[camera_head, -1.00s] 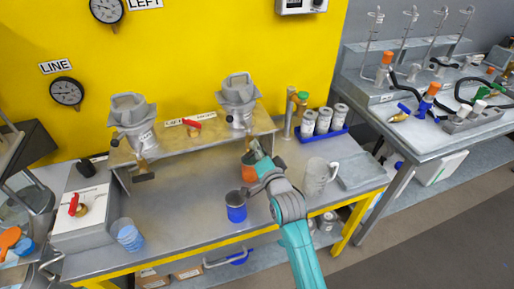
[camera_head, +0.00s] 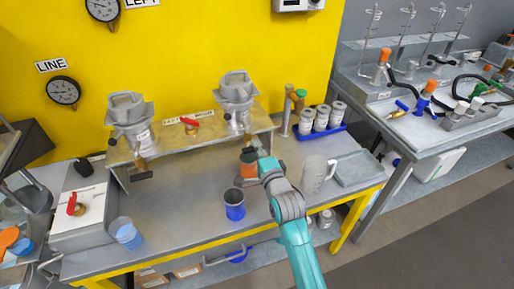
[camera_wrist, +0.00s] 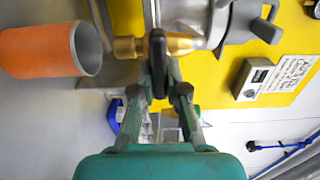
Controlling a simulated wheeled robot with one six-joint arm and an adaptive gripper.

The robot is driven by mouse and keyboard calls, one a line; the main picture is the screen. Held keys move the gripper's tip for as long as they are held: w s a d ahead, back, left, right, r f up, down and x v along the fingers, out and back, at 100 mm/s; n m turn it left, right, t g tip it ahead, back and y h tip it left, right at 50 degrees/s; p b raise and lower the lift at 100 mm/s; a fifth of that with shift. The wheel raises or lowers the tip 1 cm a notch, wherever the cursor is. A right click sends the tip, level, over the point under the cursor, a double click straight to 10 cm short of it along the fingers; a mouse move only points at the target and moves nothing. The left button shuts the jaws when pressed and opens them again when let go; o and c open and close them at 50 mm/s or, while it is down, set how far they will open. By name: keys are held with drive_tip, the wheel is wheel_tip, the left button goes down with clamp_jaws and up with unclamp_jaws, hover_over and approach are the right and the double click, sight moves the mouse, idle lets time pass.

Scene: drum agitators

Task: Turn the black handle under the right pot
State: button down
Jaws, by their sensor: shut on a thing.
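The right pot (camera_head: 236,92) is a grey metal vessel on the raised shelf; part of its body shows at the top of the wrist view (camera_wrist: 195,15). Under it is a brass valve (camera_wrist: 185,44) with a black handle (camera_wrist: 158,62). My gripper (camera_wrist: 160,72) is shut on the black handle, one finger on either side of it. In the head view my gripper (camera_head: 262,152) is below the right pot, and the handle is mostly hidden there. An orange cup (camera_head: 249,169) stands just left of my gripper; in the wrist view it appears sideways (camera_wrist: 40,50).
A blue-and-grey cup (camera_head: 235,208) stands in front of the orange cup. A clear jug (camera_head: 316,175) is right of my arm. The left pot (camera_head: 130,115) has its own handle. A blue rack of jars (camera_head: 322,122) stands behind right. The bench's left middle is clear.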

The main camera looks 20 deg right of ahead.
idle(0.4)
drive_tip(key=c, duration=1.2)
unclamp_jaws()
drive_tip(key=shift+s, duration=0.1)
drive_tip(key=s, duration=1.1)
drive_tip(key=shift+s, duration=0.4)
drive_tip(key=shift+f, duration=0.1)
